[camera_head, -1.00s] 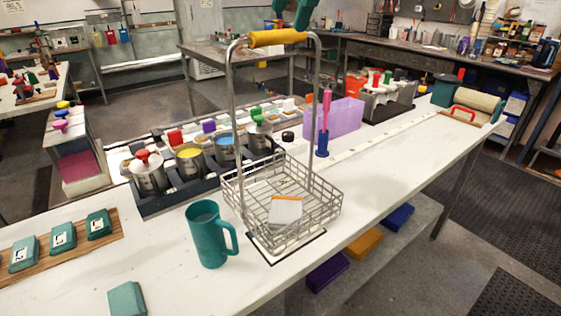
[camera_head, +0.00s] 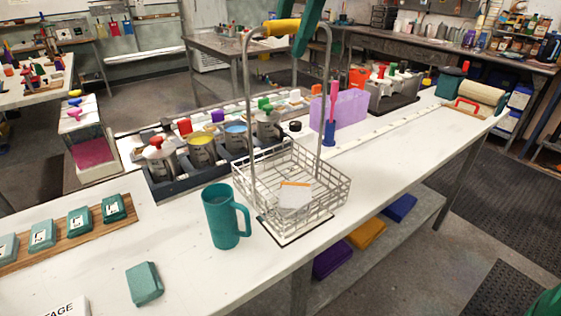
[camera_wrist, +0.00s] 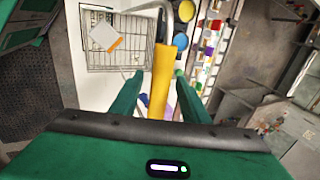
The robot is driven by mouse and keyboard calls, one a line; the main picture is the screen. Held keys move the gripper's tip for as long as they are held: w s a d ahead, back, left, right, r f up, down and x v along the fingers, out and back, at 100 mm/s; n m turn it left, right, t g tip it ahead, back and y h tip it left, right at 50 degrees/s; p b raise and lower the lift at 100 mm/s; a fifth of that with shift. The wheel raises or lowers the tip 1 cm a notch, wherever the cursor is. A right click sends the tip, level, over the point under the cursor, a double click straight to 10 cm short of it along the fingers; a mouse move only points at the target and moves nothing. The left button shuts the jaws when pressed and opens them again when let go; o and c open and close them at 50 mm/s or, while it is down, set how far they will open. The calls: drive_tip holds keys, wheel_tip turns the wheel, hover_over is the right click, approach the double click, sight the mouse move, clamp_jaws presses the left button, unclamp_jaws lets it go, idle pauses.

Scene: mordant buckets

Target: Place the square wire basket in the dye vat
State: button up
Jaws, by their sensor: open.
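The square wire basket (camera_head: 331,205) stands on the white bench inside a dark outlined square. It has a tall wire handle with a yellow grip (camera_head: 281,27), and a white card with an orange edge (camera_head: 295,195) lies in it. My gripper (camera_wrist: 160,75) is open, with the yellow grip between its two green fingers in the wrist view. In the head view my green fingers (camera_head: 305,30) are at the right part of the grip. The dye vat is not certain; a tank with magenta liquid (camera_head: 92,152) stands at the left, beyond the bench.
A teal mug (camera_head: 222,220) stands just left of the basket. A dark rack (camera_head: 165,190) of several dye cans is behind it.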

drive_tip(key=shift+x, duration=1.7)
drive_tip(key=shift+s, duration=0.1)
clamp_jaws()
drive_tip(key=shift+r, duration=0.1)
